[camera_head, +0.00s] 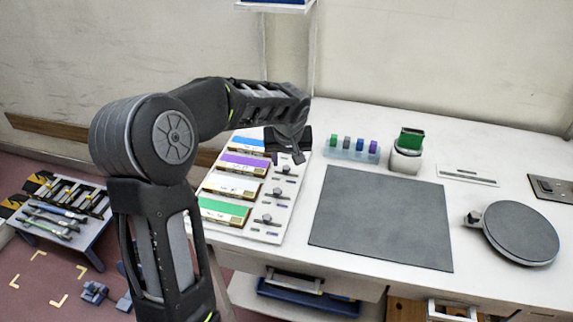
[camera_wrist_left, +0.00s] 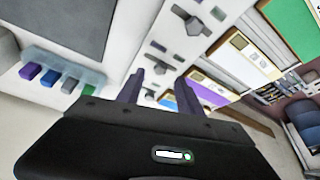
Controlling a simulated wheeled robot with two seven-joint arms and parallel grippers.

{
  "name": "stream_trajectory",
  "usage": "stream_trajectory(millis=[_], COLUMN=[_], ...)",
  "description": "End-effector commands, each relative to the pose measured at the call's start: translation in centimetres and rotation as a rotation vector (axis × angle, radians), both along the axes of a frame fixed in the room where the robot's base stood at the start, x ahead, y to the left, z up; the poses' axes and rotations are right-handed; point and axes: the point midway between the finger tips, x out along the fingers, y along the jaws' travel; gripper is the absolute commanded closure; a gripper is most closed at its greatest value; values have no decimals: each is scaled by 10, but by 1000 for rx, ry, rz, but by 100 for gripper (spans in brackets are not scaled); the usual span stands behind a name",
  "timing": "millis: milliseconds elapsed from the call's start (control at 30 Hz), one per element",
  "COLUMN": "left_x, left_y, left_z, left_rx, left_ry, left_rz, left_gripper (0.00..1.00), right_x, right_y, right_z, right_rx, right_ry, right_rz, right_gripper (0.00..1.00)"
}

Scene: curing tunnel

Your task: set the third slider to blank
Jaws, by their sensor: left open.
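A white slider panel (camera_head: 258,232) lies on the left part of the table. It bears a row of colour cards: blue (camera_head: 251,145), purple (camera_head: 245,163), white (camera_head: 232,186) and green (camera_head: 223,211). Dark slider knobs stand to their right, one by the white card (camera_head: 276,193) and one by the green card (camera_head: 267,219). My left gripper (camera_head: 291,159) is open over the far part of the panel, near the purple row. In the left wrist view its fingers (camera_wrist_left: 160,92) straddle the panel's slider strip, with a knob (camera_wrist_left: 188,20) beyond them. Contact cannot be told. My right gripper is not in view.
A clear tray of small coloured blocks (camera_head: 352,153) and a green-topped device (camera_head: 408,145) stand right of the panel. A grey mat (camera_head: 381,218) and a round dark disc (camera_head: 520,233) lie further right. A tool stand (camera_head: 60,213) is at the left.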

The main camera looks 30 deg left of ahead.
Motion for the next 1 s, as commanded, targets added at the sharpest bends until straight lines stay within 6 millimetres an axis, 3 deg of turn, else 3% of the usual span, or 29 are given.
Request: stream_trajectory(millis=[133, 300, 1000], left_x=[-7, -12, -12], left_y=[-6, -9, -9], left_z=[22, 34, 35], left_rx=[0, 0, -1], left_ry=[-4, 0, 1], left_rz=[-1, 1, 0], left_gripper=[57, 57, 57], right_x=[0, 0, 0], right_y=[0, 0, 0], right_z=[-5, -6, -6], right_rx=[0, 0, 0], right_ry=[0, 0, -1], right_rz=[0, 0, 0], right_gripper=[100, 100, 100])
